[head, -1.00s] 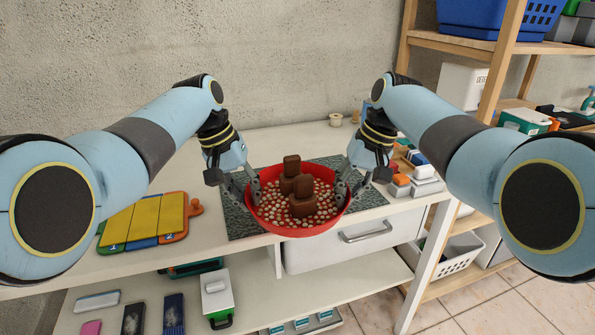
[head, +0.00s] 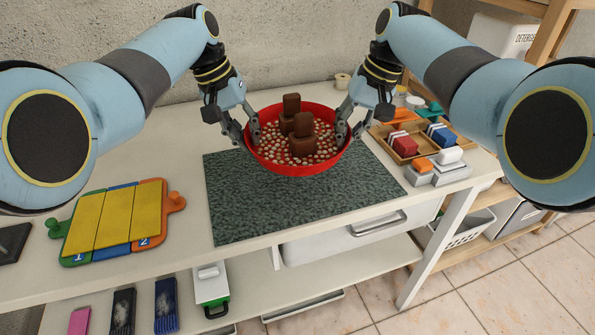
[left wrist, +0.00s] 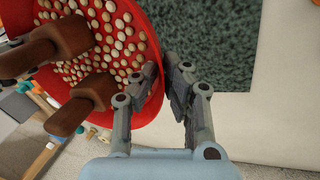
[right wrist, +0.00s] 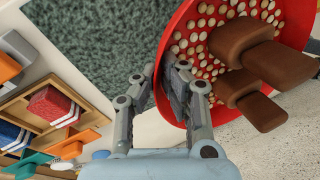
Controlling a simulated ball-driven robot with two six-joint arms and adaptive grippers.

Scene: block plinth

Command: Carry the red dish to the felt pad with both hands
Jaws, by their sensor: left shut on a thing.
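The pad under the dish is hidden.
A yellow-panelled board (head: 118,222) lies on the table at left. The front of the pad is bare. A wooden shelf stands at right.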

